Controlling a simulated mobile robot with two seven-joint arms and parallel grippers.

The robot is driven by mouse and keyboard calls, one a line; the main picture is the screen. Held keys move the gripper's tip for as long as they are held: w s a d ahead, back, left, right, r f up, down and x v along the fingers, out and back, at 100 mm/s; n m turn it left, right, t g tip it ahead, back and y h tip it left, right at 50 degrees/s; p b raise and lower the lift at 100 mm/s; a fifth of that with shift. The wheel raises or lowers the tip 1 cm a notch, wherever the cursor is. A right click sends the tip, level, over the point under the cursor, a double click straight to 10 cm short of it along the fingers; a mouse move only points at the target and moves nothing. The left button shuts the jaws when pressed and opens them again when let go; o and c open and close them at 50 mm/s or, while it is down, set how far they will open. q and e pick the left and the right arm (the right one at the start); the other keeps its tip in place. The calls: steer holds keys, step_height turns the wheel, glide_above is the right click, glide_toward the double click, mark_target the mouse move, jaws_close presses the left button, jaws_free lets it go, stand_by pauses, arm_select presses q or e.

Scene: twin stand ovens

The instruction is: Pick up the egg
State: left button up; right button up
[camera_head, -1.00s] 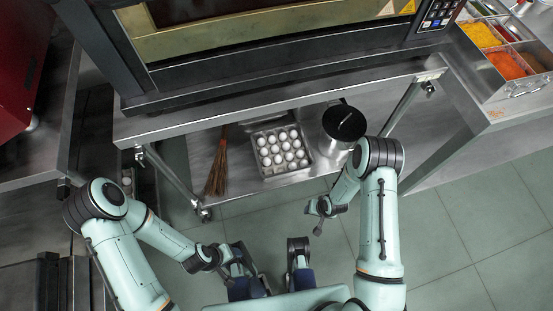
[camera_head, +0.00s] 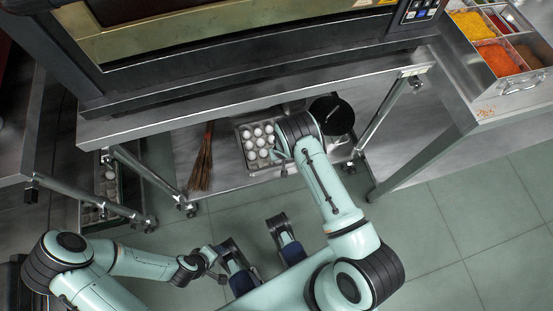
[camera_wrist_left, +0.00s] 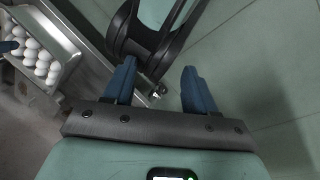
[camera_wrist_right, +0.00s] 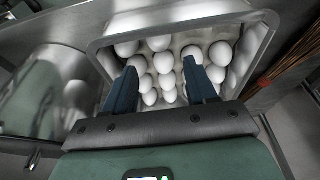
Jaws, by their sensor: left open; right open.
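White eggs (camera_head: 258,146) sit in a tray (camera_head: 263,172) on the low shelf under the oven; my right arm covers its right part. In the right wrist view the tray's metal rim (camera_wrist_right: 262,38) surrounds rows of eggs. My right gripper (camera_wrist_right: 160,67) is open over the tray, with eggs such as one egg (camera_wrist_right: 164,62) showing between its fingers. Whether the fingers touch any egg, I cannot tell. My left gripper (camera_wrist_left: 159,66) is open and empty, away from the tray, over the floor. The tray also shows at the upper left of the left wrist view (camera_wrist_left: 70,52).
A metal pot with a black lid (camera_head: 332,115) stands right of the tray. A broom (camera_head: 202,160) lies to its left. The oven table (camera_head: 250,112) overhangs the shelf, with legs at both sides. More eggs (camera_head: 108,190) show at lower left.

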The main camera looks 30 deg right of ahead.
steer(key=b+x, duration=0.1)
steer(key=x, duration=0.3)
steer(key=shift+f, duration=0.2)
steer(key=x, duration=0.1)
steer(key=b+x, duration=0.1)
steer(key=x, duration=0.1)
steer(key=b+x, duration=0.1)
steer(key=shift+s+f, duration=0.3)
steer(key=shift+w+f, duration=0.15)
steer(key=shift+f, duration=0.1)
arm_select(q)
steer(key=w+a+f+t+y, duration=0.1)
steer(key=w+a+f+t, duration=0.1)
steer(key=w, duration=0.4)
step_height(320, 180, down, 2)
steer(key=shift+a+f+n, duration=0.2)
steer(key=shift+a+n, duration=0.1)
steer(key=shift+a, duration=0.25)
arm_select(e)
steer(key=c, duration=0.5)
